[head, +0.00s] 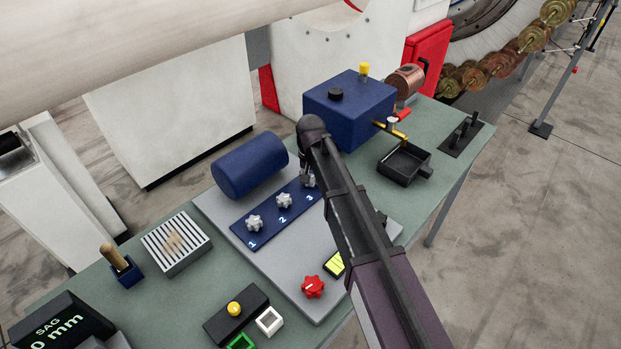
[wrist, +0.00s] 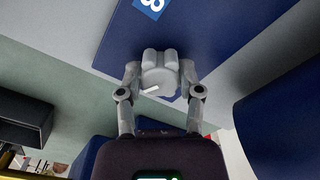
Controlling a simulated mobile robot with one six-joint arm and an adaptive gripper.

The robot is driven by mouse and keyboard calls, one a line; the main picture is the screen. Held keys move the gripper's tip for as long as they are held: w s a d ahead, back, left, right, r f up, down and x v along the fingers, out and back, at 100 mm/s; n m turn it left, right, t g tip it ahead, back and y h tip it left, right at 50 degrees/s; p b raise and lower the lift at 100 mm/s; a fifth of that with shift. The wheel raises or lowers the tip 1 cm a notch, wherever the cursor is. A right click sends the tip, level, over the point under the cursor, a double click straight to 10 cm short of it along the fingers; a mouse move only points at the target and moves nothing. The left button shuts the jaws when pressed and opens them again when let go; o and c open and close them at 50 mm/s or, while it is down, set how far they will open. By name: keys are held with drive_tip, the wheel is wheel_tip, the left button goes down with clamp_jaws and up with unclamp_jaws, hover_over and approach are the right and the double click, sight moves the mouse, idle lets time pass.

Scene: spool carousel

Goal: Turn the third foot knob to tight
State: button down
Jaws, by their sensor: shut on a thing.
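The blue plate (head: 268,226) carries three grey lobed knobs in a row, marked 1, 2 and 3. The first knob (head: 254,223) and the second knob (head: 284,200) stand clear. The third knob (wrist: 158,82) sits between my fingers in the wrist view, with a white pointer line on its face. My gripper (wrist: 159,78) is shut on it, one finger on each side. In the head view my gripper (head: 307,178) is at the third knob, which my arm partly hides. A tight mark cannot be made out.
A blue cylinder (head: 249,165) lies close behind the plate. A blue box (head: 350,108) with a brass tap stands at the back right. A black tray (head: 405,161), a red knob (head: 313,287) and a slatted block (head: 176,243) are also on the green table.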

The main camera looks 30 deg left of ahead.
drive_tip(key=shift+s+d, duration=0.1)
drive_tip(key=shift+d, duration=0.05)
drive_tip(key=shift+c, duration=1.3)
unclamp_jaws()
drive_tip(key=shift+n, duration=0.4)
